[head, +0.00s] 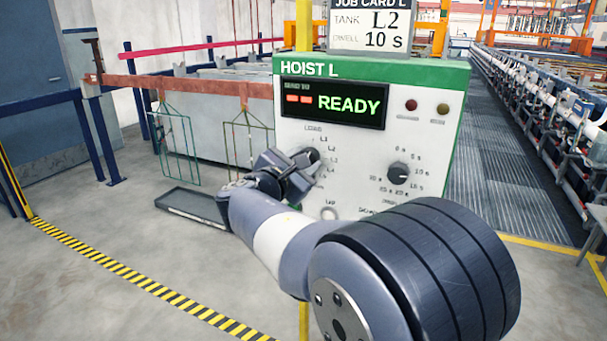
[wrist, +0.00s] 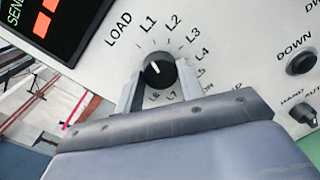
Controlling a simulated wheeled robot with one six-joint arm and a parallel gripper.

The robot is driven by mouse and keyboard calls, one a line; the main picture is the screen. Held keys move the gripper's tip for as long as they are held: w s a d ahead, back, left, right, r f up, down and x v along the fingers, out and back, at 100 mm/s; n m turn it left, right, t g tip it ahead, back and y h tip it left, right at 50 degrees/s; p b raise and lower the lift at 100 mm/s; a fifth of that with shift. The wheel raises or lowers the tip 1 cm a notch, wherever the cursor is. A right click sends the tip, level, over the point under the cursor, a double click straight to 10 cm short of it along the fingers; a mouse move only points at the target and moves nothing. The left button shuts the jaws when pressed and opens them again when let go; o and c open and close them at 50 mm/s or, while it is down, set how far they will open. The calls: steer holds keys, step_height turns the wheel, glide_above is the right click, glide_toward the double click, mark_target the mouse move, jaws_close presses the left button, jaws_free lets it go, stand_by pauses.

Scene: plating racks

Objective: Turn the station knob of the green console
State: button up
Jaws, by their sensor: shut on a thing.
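The green-topped console (head: 375,75) marked HOIST L stands in front of me. Its station knob (wrist: 160,70) is black with a white pointer line, ringed by labels LOAD, L1, L2, L3 and more. The pointer leans up and left, toward the LOAD and L1 side; I cannot tell the exact mark. My gripper (wrist: 158,80) is shut on the knob, one finger on each side. In the head view my gripper (head: 298,165) is at the console's left dial and partly hides it. The display (head: 333,103) reads READY beside two red dashes. The job card (head: 386,25) shows TANK L2, DWELL 10 s.
A second black knob (head: 398,173), with seconds marks, sits right of the station dial. A DOWN button (wrist: 301,61) and a HAND/AUTO switch (wrist: 303,112) are nearby. A dark tray (head: 185,205) lies on the floor at left. A hazard-striped line (head: 140,279) crosses the open floor.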

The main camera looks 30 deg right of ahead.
steer(key=shift+s+d+f+m+t+y+b, duration=0.1)
steer(key=shift+m+t+y+b, duration=0.15)
steer(key=shift+m+b, duration=3.9)
steer(key=shift+w+a+m+t+y+b, duration=0.1)
steer(key=shift+m+t+y+b, duration=0.2)
steer(key=shift+m+b, duration=3.9)
steer(key=shift+s+d+f+m+t+y+b, duration=0.1)
steer(key=shift+m+t+y+b, duration=0.15)
steer(key=shift+m+b, duration=3.9)
steer(key=shift+r, duration=0.1)
steer(key=o, duration=1)
